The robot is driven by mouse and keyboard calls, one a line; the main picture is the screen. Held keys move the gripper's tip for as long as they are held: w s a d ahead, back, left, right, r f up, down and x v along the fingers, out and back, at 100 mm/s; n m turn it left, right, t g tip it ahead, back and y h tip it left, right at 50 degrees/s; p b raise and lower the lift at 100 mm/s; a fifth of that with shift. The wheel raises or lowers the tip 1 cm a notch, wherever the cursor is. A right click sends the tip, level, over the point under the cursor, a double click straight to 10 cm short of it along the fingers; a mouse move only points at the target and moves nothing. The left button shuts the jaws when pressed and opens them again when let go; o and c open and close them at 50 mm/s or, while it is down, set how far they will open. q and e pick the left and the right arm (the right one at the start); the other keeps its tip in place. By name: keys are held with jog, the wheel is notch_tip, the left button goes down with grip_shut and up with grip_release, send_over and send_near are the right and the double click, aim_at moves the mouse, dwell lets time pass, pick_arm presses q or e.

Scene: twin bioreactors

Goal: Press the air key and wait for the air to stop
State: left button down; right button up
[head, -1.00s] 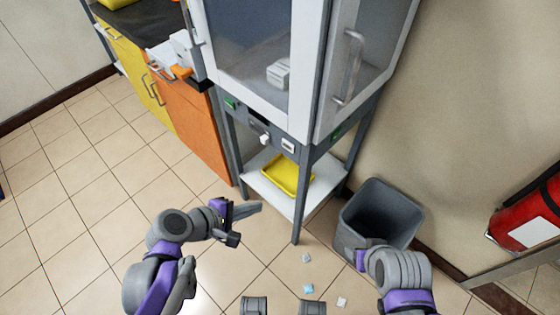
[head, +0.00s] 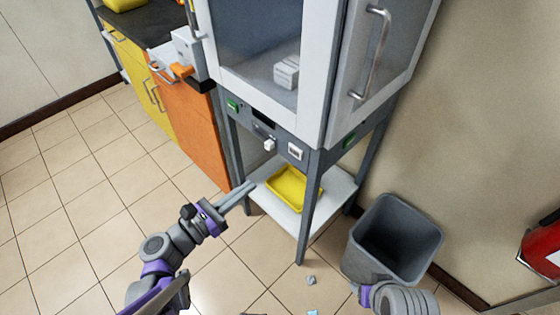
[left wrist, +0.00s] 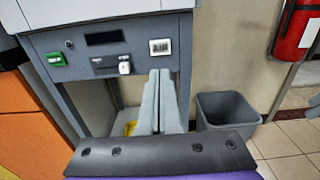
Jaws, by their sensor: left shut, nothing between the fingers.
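The glass-doored cabinet has a grey front panel (head: 262,131). On it are a green block (head: 233,104), a dark display (head: 264,118), a white knob (head: 269,145) and a white square plate (head: 295,151). I cannot tell which of these is the air key. The left wrist view shows the same green block (left wrist: 56,59), display (left wrist: 104,38), knob (left wrist: 124,67) and plate (left wrist: 160,47). My left gripper (head: 250,186) is shut and empty, below and in front of the panel, apart from it. My right arm (head: 398,300) shows at the bottom right; its fingers cannot be made out.
A yellow tray (head: 290,186) lies on the white shelf (head: 338,187) under the cabinet. A grey bin (head: 388,247) stands right of the cabinet legs. Orange (head: 195,135) and yellow cupboards stand left. A red extinguisher (head: 541,250) is at the right. The floor at left is clear.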

aim_at(294, 151)
pick_arm(q)
jog(key=b+x, duration=0.1)
jog(key=x, duration=1.2)
jog(key=shift+w+d+b, duration=0.2)
jog(key=shift+w+b, duration=0.1)
jog(key=shift+b, duration=0.1)
jog(key=shift+w+d, duration=0.4)
jog(key=shift+w, duration=0.05)
jog(key=shift+w+r, duration=0.1)
jog(key=shift+w, duration=0.05)
